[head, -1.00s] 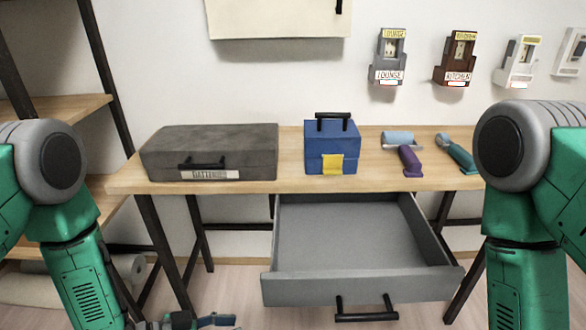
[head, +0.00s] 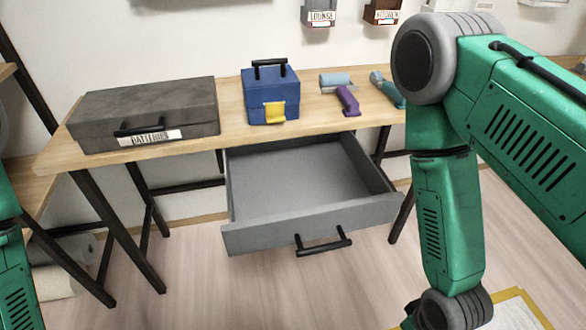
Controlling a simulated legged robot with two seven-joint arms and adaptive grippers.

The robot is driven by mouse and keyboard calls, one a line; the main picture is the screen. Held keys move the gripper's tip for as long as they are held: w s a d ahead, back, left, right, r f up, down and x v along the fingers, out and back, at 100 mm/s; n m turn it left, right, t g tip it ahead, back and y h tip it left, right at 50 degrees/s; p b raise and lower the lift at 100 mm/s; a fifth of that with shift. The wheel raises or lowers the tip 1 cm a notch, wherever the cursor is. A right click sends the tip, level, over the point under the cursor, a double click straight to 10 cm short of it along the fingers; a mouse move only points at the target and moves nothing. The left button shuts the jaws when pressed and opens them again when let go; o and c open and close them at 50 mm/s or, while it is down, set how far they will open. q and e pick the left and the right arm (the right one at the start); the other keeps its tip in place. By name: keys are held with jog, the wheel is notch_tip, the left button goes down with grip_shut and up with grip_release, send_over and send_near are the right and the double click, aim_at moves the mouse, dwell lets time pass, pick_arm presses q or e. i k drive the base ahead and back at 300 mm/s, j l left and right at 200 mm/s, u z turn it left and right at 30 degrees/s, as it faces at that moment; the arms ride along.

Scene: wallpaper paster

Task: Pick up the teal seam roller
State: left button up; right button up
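The teal seam roller (head: 386,89) lies on the right part of the wooden desk in the head view. Its right end is hidden behind my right arm's shoulder. Beside it on the left lies a roller with a purple handle (head: 348,101) and a pale blue cylinder (head: 336,80). My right arm hangs down in front of the desk's right side, and its gripper is below the picture. Only a strip of my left arm shows at the left edge, and its gripper is out of view.
The desk (head: 225,112) holds a grey batteries case (head: 160,105) and a blue box with a yellow latch (head: 258,93). An empty grey drawer (head: 290,235) stands pulled out below. Rolls (head: 60,280) lie at the lower left.

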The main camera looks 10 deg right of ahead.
aim_at(389, 87)
jog(key=k+z, duration=0.1)
jog(key=z, duration=0.9)
